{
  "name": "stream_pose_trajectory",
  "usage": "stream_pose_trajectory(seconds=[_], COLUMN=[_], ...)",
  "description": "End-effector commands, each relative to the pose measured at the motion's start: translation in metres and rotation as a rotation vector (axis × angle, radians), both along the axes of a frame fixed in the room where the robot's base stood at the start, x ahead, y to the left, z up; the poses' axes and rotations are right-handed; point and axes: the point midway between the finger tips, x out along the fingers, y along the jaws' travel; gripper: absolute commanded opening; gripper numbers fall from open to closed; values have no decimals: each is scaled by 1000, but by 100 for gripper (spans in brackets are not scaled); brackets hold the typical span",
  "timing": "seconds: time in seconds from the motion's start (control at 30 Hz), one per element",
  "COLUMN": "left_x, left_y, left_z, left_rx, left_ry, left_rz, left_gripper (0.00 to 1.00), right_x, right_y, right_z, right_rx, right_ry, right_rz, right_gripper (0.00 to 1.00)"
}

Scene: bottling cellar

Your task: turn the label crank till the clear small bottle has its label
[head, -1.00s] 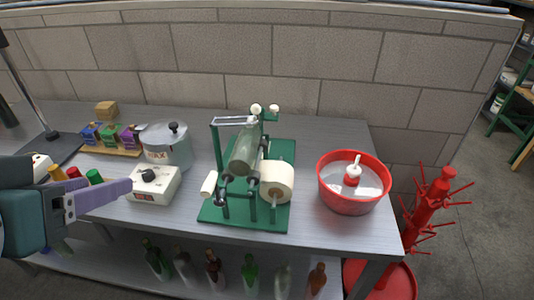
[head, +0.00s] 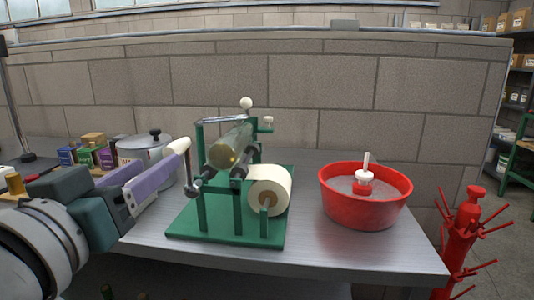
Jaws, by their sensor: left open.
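The green labelling machine (head: 229,240) stands on the metal bench. The clear small bottle (head: 229,149) lies tilted across its rollers, and its visible side looks like bare glass. The label roll (head: 270,188) sits at the machine's front right. The label crank (head: 187,170) is on the machine's left side, with its white handle (head: 178,146) at the top. My left gripper (head: 162,171) is open, with its purple fingers just below and left of the handle. I cannot tell whether they touch it. My right gripper is out of view.
A red tub (head: 365,208) with a white-topped item stands to the right. A wax pot (head: 143,150) and several small coloured boxes (head: 85,155) are behind my left arm. A red bottle tree (head: 462,235) stands beyond the bench's right end.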

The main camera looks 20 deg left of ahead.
Motion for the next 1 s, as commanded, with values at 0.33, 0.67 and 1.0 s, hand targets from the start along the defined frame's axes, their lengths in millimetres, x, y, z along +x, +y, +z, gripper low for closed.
stream_pose_trajectory(seconds=[0.33, 0.67, 1.0], left_x=[59, 75, 75], left_y=[14, 18, 18], left_z=[1, 0, 0], left_rx=[2, 1, 1], left_ry=[0, 2, 2], left_rz=[0, 0, 0], left_gripper=[54, 54, 33], right_x=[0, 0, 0], right_y=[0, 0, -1], right_z=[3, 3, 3], right_rx=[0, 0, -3], right_ry=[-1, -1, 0], right_rz=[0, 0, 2], right_gripper=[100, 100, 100])
